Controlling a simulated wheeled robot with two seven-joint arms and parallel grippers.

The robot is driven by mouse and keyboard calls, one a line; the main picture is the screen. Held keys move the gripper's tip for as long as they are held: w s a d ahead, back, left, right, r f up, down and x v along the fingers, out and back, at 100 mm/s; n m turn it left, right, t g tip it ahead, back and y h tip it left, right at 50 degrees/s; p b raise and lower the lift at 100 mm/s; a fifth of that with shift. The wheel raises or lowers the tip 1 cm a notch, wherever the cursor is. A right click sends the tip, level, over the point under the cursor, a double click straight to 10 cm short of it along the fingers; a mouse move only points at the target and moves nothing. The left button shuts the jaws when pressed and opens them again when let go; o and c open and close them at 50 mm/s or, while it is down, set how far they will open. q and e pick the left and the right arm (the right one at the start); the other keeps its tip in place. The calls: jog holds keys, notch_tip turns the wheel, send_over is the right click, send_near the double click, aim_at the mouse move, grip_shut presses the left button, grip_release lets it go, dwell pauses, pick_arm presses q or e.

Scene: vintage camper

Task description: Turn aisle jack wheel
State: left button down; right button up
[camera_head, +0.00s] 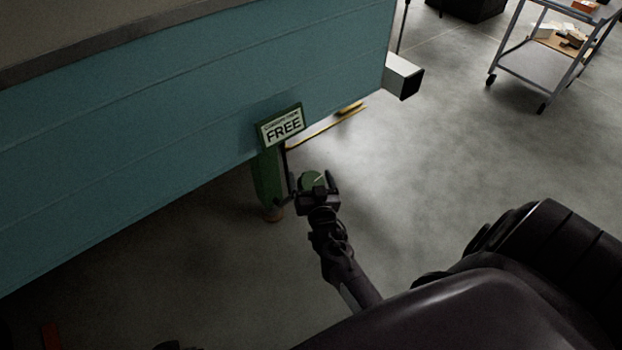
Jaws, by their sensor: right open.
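A green jack post (267,180) stands on the floor at the camper's lower edge, with a small round foot (273,214). A green-framed sign (282,127) reading "FREE" is at its top. A round green wheel face (312,180) shows just right of the post. My right gripper (312,185) reaches up from below, open, with its fingers on either side of the wheel face. I cannot tell whether they touch it, and the gripper body hides the wheel's lower part. My left gripper cannot be made out.
The teal camper side (150,130) fills the upper left, with a white box-ended beam (402,76) at its corner. A yellow bar (325,127) lies behind the jack. A wheeled cart (540,66) stands at the upper right. The grey floor right of the jack is clear.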

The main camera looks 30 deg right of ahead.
pick_arm(q)
jog(key=shift+s+a+r+g+y+p, duration=0.1)
jog(key=shift+s+a+g+y+p, duration=0.15)
jog(key=shift+a+p, duration=0.25)
jog(key=shift+s+a+r+g+y+p, duration=0.15)
jog(key=shift+s+a+g+p, duration=0.15)
jog(key=shift+a, duration=0.25)
pick_arm(e)
jog(key=v, duration=0.7)
jog(key=shift+s, duration=0.4)
pick_arm(q)
jog(key=shift+w+f, duration=0.1)
pick_arm(e)
jog(key=shift+a, duration=0.2)
